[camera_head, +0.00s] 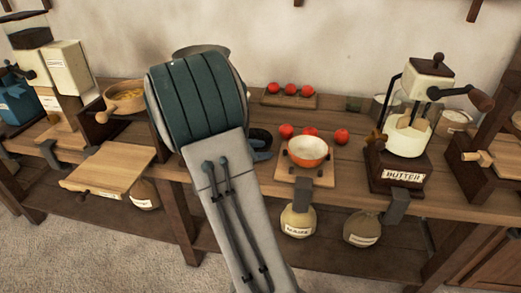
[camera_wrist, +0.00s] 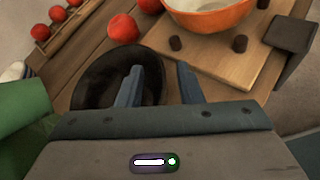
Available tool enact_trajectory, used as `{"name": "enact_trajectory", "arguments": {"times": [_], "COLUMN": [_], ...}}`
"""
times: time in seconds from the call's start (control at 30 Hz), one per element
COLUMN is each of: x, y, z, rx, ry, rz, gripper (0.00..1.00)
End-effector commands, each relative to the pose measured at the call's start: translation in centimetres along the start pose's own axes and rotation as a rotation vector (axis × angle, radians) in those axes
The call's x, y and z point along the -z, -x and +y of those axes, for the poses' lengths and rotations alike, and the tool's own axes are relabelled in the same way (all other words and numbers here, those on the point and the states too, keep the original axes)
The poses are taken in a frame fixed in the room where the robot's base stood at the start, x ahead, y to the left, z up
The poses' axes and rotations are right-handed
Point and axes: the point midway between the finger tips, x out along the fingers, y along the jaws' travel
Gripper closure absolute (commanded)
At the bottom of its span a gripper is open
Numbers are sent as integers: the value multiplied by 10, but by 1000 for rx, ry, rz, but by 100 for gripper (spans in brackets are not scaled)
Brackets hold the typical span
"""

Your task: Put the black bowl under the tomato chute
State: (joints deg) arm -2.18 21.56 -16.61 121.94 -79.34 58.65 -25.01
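The black bowl (camera_wrist: 88,80) lies on the wooden counter in the wrist view. In the head view only a dark part of it (camera_head: 259,136) shows beside my arm. My gripper (camera_wrist: 160,78) is open above the bowl's right side. Its left finger is over the bowl's inside and its right finger is just outside the rim. I cannot tell whether either finger touches the bowl. In the head view a blue finger (camera_head: 262,155) shows. I cannot make out a tomato chute; my arm hides the middle of the counter.
An orange bowl (camera_head: 308,148) stands on a pegged wooden board (camera_head: 322,180), right of my gripper. Loose tomatoes (camera_head: 342,136) lie behind it; more sit on a rack (camera_head: 272,100). The butter churn (camera_head: 407,140) stands further right.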

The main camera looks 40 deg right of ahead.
Motion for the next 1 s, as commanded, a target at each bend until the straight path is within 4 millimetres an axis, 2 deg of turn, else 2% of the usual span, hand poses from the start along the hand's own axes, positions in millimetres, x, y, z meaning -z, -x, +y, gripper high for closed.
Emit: {"name": "enact_trajectory", "arguments": {"times": [0.17,0.6,0.8,0.93,1.0], "x": [-2,-2,-2,-4,-5], "y": [12,100,119,124,128], "z": [2,1,0,-16,-36], "rx": [-3,-3,2,50,109], "ry": [-1,0,-4,-74,-160], "rz": [2,1,4,65,138], "gripper": [67,67,67,67,67]}}
